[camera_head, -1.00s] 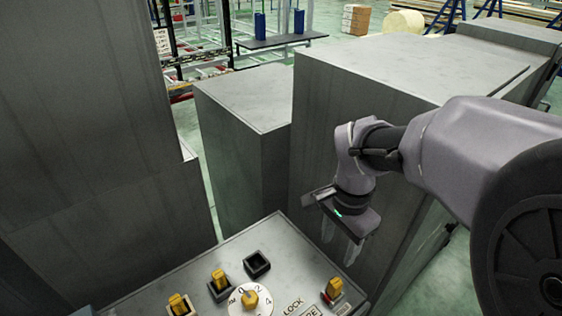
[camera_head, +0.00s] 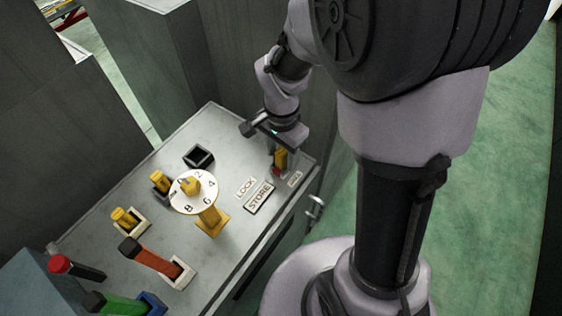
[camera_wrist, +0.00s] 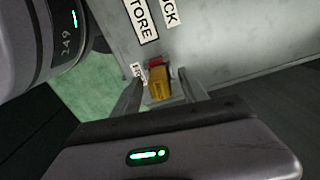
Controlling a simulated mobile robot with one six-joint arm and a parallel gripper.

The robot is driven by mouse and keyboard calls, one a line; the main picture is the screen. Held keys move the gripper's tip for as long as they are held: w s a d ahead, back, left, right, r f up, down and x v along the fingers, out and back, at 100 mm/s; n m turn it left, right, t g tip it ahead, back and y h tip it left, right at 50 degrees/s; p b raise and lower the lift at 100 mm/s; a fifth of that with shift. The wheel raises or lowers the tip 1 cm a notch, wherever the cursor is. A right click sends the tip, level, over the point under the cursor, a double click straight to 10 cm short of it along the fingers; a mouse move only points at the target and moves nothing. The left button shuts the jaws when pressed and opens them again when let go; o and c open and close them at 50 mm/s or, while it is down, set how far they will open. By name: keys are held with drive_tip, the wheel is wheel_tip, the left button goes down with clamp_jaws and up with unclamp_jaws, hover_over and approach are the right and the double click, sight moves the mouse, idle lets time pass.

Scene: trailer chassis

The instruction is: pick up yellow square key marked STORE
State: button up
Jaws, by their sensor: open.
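A yellow key (camera_head: 281,158) with a blocky head and a red part at its base stands upright at the right edge of the grey panel. In the wrist view the same yellow key (camera_wrist: 159,88) sits between the two fingers of my gripper (camera_wrist: 162,82), with a gap visible to the right finger. My gripper (camera_head: 276,146) is open and right above the key, its fingers mostly hidden in the head view. The STORE plate (camera_head: 259,197) lies on the panel left of and nearer than this key. A small label (camera_head: 295,179) beside the key is too small to read.
The panel also holds a LOCK plate (camera_head: 245,187), a numbered white dial (camera_head: 193,192), more yellow keys (camera_head: 160,181), an empty black socket (camera_head: 199,157), an orange lever (camera_head: 150,258), a green handle (camera_head: 118,303) and a red knob (camera_head: 60,264). A grey cabinet wall rises behind.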

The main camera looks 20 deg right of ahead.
drive_tip(key=shift+r, duration=0.15)
clamp_jaws()
